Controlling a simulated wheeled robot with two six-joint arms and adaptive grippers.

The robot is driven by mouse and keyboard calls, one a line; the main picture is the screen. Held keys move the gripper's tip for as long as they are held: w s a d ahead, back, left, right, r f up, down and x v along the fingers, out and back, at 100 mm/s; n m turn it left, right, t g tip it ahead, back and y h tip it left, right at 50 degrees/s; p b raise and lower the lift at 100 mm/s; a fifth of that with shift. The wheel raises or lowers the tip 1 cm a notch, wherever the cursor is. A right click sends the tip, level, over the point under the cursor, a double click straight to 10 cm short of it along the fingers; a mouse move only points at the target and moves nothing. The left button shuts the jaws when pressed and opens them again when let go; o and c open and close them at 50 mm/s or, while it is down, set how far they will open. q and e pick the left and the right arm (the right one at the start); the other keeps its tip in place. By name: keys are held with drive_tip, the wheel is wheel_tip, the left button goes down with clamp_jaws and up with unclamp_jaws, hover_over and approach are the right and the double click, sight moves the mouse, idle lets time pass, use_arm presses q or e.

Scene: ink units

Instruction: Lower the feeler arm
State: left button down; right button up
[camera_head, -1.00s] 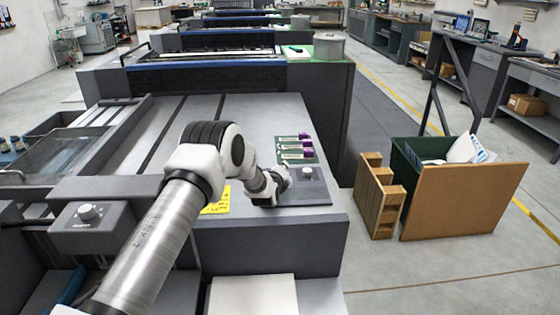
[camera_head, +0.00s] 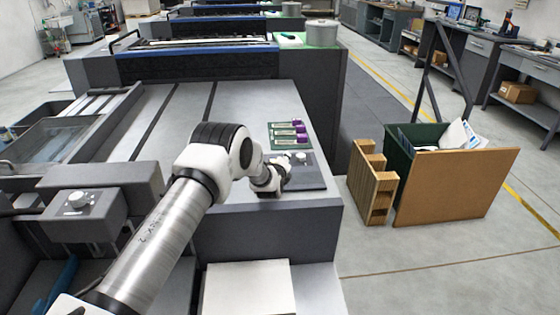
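My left arm comes in from the lower left and reaches over the grey press bed (camera_head: 175,120). My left gripper (camera_head: 280,172) is at the near right of the bed, beside a dark panel (camera_head: 312,180) with a pale round knob (camera_head: 302,157). It overlaps the panel's left part; I cannot tell whether it touches. Its fingers are small and partly hidden by my wrist, so their opening is unclear. I cannot pick out the feeler arm for certain; it may be hidden behind my arm. My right gripper is not in view.
Purple-and-green parts (camera_head: 290,132) lie behind the panel. A grey box with a knob (camera_head: 78,200) stands at left. A wooden rack (camera_head: 372,183) and a green bin (camera_head: 420,135) behind a brown board (camera_head: 455,187) stand at right.

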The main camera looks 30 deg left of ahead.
use_arm(q)
drive_tip(key=shift+d+f, duration=0.5)
drive_tip(key=c, duration=1.2)
unclamp_jaws()
drive_tip(key=shift+o, duration=0.2)
drive_tip(key=shift+d+f, duration=0.1)
drive_tip(key=shift+s+f, duration=0.1)
drive_tip(key=shift+s, duration=0.05)
drive_tip(key=shift+s+d, duration=0.1)
drive_tip(key=shift+s, duration=0.2)
drive_tip(key=r+v, duration=0.1)
drive_tip(key=v, duration=1)
drive_tip(key=shift+a+r, duration=0.3)
drive_tip(key=shift+a, duration=0.1)
drive_tip(key=shift+w, duration=0.1)
